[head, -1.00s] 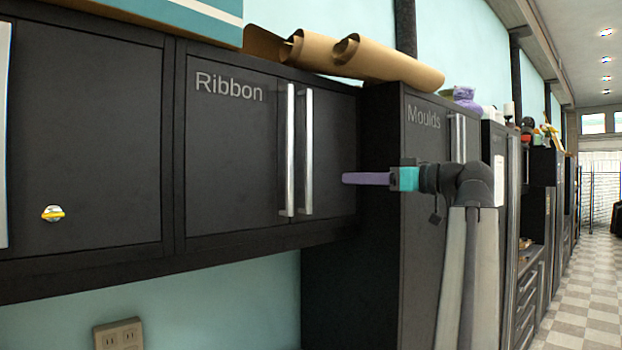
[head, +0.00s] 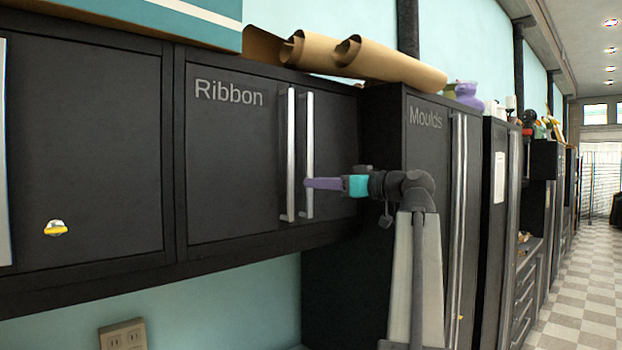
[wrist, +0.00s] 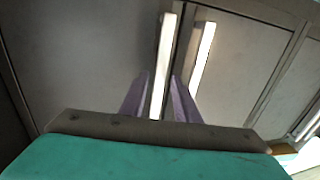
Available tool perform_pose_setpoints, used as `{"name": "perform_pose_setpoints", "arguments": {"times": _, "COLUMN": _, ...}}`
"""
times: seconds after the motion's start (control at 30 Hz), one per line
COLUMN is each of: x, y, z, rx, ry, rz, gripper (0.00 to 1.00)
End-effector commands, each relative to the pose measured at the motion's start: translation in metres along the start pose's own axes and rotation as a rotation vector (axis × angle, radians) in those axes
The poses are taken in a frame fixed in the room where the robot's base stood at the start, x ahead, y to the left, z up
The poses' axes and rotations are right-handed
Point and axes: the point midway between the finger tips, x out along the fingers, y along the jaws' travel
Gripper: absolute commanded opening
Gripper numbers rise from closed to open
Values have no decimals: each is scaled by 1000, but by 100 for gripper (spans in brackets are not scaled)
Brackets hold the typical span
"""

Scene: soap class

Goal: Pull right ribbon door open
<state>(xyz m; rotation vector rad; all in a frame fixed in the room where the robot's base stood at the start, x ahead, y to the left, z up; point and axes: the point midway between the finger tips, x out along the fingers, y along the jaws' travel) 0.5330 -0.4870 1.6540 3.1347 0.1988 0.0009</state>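The dark right ribbon door (head: 335,150) is closed beside the left ribbon door (head: 235,160). Each door has a vertical silver bar handle; the right door's handle (head: 309,130) stands close beside the left door's handle (head: 290,130). My gripper (head: 308,184), with purple fingers and a teal body, reaches in from the right at the lower part of the right door's handle. In the wrist view my gripper (wrist: 158,100) has its fingers apart, with one bright handle (wrist: 164,60) between them. The other handle (wrist: 203,55) lies outside the fingers. Whether either finger touches the handle cannot be told.
The tall Moulds cabinet (head: 425,190) stands right of the ribbon cabinet and juts out. Brown paper rolls (head: 370,65) and a teal box (head: 190,25) lie on top. A wall socket (head: 123,335) is below. A tiled aisle (head: 580,290) runs along the right.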

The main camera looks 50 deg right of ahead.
Motion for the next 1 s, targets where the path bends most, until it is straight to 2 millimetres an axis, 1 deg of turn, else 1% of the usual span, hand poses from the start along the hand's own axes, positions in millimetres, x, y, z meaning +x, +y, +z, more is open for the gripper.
{"name": "perform_pose_setpoints", "arguments": {"times": 0.1, "x": 11, "y": 0, "z": -1, "rx": 1, "ry": -1, "rz": -2, "gripper": 29}}
{"name": "perform_pose_setpoints", "arguments": {"times": 0.2, "x": 16, "y": 0, "z": 0, "rx": 1, "ry": -1, "rz": 0, "gripper": 29}}
{"name": "perform_pose_setpoints", "arguments": {"times": 0.57, "x": 18, "y": 1, "z": 1, "rx": 1, "ry": 0, "rz": 1, "gripper": 29}}
{"name": "perform_pose_setpoints", "arguments": {"times": 0.6, "x": 17, "y": 1, "z": 0, "rx": 1, "ry": 0, "rz": 1, "gripper": 22}}
{"name": "perform_pose_setpoints", "arguments": {"times": 0.73, "x": 17, "y": 1, "z": 0, "rx": 1, "ry": 0, "rz": 1, "gripper": 0}}
{"name": "perform_pose_setpoints", "arguments": {"times": 0.9, "x": 17, "y": 1, "z": 0, "rx": 1, "ry": 0, "rz": 2, "gripper": 0}}
{"name": "perform_pose_setpoints", "arguments": {"times": 0.93, "x": 18, "y": -30, "z": 4, "rx": -4, "ry": 1, "rz": -1, "gripper": 0}}
{"name": "perform_pose_setpoints", "arguments": {"times": 0.97, "x": 18, "y": -18, "z": 1, "rx": -1, "ry": 0, "rz": -1, "gripper": 0}}
{"name": "perform_pose_setpoints", "arguments": {"times": 1.0, "x": 19, "y": -12, "z": 1, "rx": -1, "ry": -1, "rz": -5, "gripper": 0}}
